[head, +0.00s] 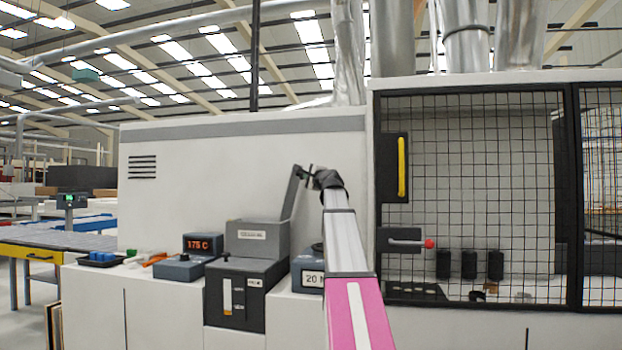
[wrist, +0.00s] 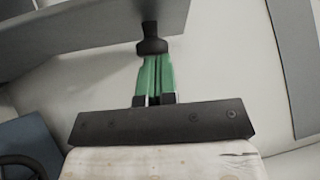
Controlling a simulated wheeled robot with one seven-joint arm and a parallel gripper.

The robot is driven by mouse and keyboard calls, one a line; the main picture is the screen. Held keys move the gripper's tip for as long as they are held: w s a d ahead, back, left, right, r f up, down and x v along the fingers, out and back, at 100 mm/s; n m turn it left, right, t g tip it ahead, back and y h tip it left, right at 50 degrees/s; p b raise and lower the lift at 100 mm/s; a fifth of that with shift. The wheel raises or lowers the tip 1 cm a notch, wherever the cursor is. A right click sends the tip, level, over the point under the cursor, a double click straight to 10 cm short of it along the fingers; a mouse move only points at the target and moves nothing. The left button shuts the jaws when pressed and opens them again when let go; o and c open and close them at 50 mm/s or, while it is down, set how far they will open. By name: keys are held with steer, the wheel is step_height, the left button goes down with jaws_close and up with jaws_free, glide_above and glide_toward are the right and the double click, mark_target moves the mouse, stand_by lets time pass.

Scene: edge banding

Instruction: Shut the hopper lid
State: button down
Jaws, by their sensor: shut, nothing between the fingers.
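The hopper (head: 258,240) is a grey open-topped bin on a dark base on the white machine's ledge. Its lid (head: 291,192) stands raised, a dark grey panel tilted slightly right of upright at the bin's right side. My gripper (head: 314,176) is at the lid's upper end, on its right side. In the wrist view the green fingers (wrist: 154,78) are together and empty. Their tips meet or overlap a dark knob-like piece (wrist: 152,45) against the grey lid panel (wrist: 85,40); I cannot tell whether they touch it.
A control box reading 175 C (head: 203,243) stands left of the hopper. A blue-grey unit labelled 20 (head: 308,268) sits right of it, partly behind my arm. A mesh guard door (head: 470,180) with a yellow handle (head: 402,167) is further right. Space above the bin is clear.

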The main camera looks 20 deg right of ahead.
steer(key=w+a+r+n+g+h, duration=0.1)
steer(key=w+a+n+g, duration=0.3)
steer(key=w+a, duration=0.3)
steer(key=w+a+r+n+g+h, duration=0.1)
steer(key=w+a+n+g+h, duration=0.2)
steer(key=a, duration=0.7)
steer(key=w+a+f+n+g+h, duration=0.1)
steer(key=w+a+f+n+g, duration=0.1)
steer(key=w+a+f, duration=0.2)
steer(key=w+a+f+n+g+h, duration=0.2)
steer(key=w+a+f, duration=0.2)
steer(key=f, duration=0.7)
steer(key=shift+a+h, duration=0.3)
steer(key=shift+a, duration=0.55)
steer(key=shift+s, duration=0.15)
